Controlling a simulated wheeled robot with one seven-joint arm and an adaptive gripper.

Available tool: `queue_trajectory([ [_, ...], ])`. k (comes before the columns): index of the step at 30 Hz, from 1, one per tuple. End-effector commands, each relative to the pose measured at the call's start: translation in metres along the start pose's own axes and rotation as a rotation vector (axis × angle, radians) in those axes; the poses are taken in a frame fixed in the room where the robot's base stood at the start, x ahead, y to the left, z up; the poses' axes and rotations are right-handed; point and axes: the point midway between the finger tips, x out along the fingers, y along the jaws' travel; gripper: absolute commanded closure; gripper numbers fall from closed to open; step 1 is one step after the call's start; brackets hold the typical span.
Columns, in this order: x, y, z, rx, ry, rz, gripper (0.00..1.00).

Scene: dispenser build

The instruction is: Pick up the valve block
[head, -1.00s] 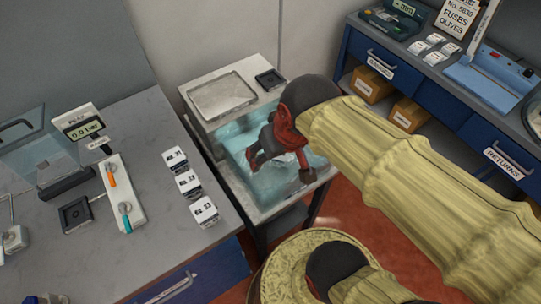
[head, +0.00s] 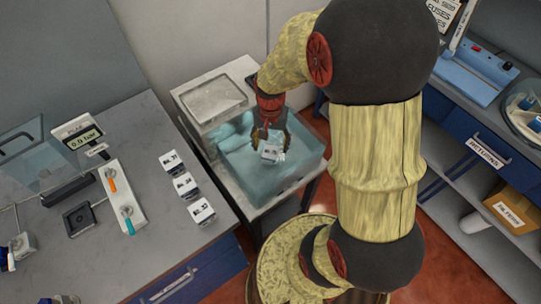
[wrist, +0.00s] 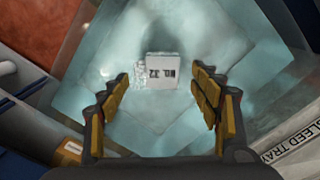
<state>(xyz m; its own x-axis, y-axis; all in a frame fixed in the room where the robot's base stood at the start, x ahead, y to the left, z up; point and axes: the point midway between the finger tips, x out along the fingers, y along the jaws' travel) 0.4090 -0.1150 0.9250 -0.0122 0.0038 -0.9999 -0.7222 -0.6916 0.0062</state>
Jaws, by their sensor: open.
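A small white block (head: 271,153) with dark lettering, which looks like the valve block, is in the teal, water-like tank (head: 262,192). In the wrist view the block (wrist: 162,68) lies ahead of the fingertips, roughly midway between them, with small pale bubbles along its left side. The lettering is too small to read surely. My gripper (head: 270,136) points down into the tank just above the block. In the wrist view my gripper (wrist: 164,84) is open, with a finger on each side and clear gaps to the block.
On the left bench (head: 130,180) stand several white-topped blocks (head: 186,185), a gauge display (head: 84,138) and a white fixture (head: 122,200). A "BLEED TRAY" label (wrist: 290,140) shows in the wrist view.

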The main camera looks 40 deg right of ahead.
Motion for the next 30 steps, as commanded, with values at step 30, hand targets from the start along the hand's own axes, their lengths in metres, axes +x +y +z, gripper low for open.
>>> queue_trajectory([
  [30, 0.083, -0.004, -0.012, 0.059, 0.010, -0.006, 0.36],
])
